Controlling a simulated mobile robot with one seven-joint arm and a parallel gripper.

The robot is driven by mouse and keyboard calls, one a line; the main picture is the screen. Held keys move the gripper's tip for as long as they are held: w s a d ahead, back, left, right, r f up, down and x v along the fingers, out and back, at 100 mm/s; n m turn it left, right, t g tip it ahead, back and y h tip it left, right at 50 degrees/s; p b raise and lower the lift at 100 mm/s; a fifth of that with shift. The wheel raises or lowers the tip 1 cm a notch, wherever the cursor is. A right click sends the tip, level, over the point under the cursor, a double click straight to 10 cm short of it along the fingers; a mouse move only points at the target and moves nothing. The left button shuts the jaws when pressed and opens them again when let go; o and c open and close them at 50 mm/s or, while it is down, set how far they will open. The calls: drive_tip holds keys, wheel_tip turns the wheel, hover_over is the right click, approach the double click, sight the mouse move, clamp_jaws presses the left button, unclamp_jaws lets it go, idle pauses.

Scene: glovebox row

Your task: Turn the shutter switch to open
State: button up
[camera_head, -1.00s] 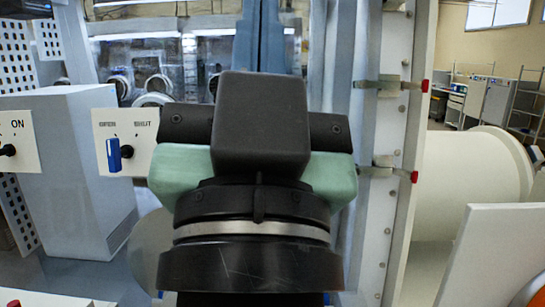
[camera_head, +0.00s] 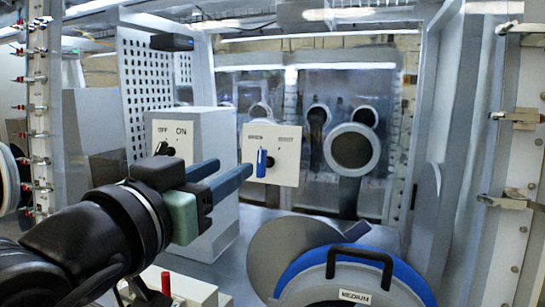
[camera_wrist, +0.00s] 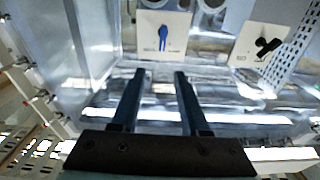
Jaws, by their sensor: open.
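The two labels above are too blurred to read surely. A second white panel (camera_head: 157,130), labelled OFF and ON, has a black knob (camera_head: 166,149). My gripper (camera_head: 234,167) is open and empty, fingers pointing toward the blue handle's panel, tips apart from it. In the wrist view the blue handle (camera_wrist: 162,38) lies beyond the gap between my fingertips (camera_wrist: 160,74). The black knob (camera_wrist: 268,46) is off to the right there.
A blue-rimmed round lid (camera_head: 350,268) with a black handle and MEDIUM label stands at front right. A low white box with a red knob (camera_head: 166,283) is below my arm. A pale box-shaped housing (camera_head: 208,215) stands behind my gripper.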

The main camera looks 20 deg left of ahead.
sight(260, 153)
drive_tip(key=w+p, duration=0.5)
drive_tip(key=w, duration=0.6)
drive_tip(key=shift+w+d, duration=0.1)
drive_tip(key=shift+w, duration=0.15)
drive_tip(key=shift+w+f, duration=0.2)
drive_tip(key=shift+w, duration=0.5)
drive_tip(key=shift+c, duration=0.2)
clamp_jaws()
